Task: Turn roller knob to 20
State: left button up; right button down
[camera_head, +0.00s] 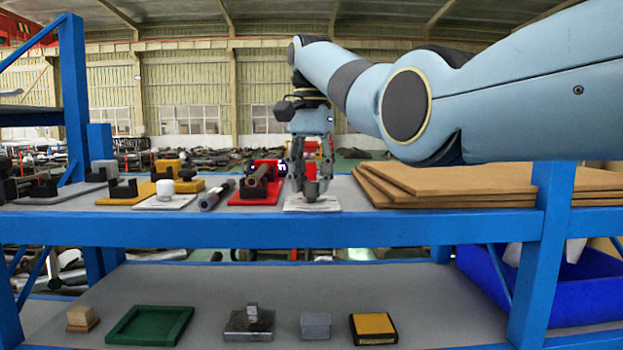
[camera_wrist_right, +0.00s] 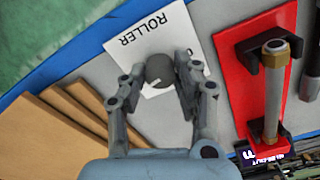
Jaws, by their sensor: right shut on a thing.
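The roller knob (camera_wrist_right: 159,69) is a dark round knob on a white plate (camera_wrist_right: 158,30) printed "ROLLER", seen in the right wrist view. A small white pointer mark shows at its edge. My right gripper (camera_wrist_right: 156,78) has its fingers on either side of the knob and is shut on it. In the head view my right gripper (camera_head: 312,190) points straight down over the white plate (camera_head: 325,204) on the upper shelf, and its fingers hide the knob. Numbers on the plate are mostly hidden or too small to read. My left gripper is not in view.
A red stand (camera_wrist_right: 243,100) holding a rod is beside the plate. Brown boards (camera_head: 450,182) are stacked on its other side. More stands, including a yellow one (camera_head: 125,195), line the shelf to the left. A blue upright (camera_head: 545,250) stands at right.

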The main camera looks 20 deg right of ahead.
jog(key=shift+w+r, duration=0.1)
jog(key=shift+r, duration=0.05)
jog(key=c, duration=1)
grip_release()
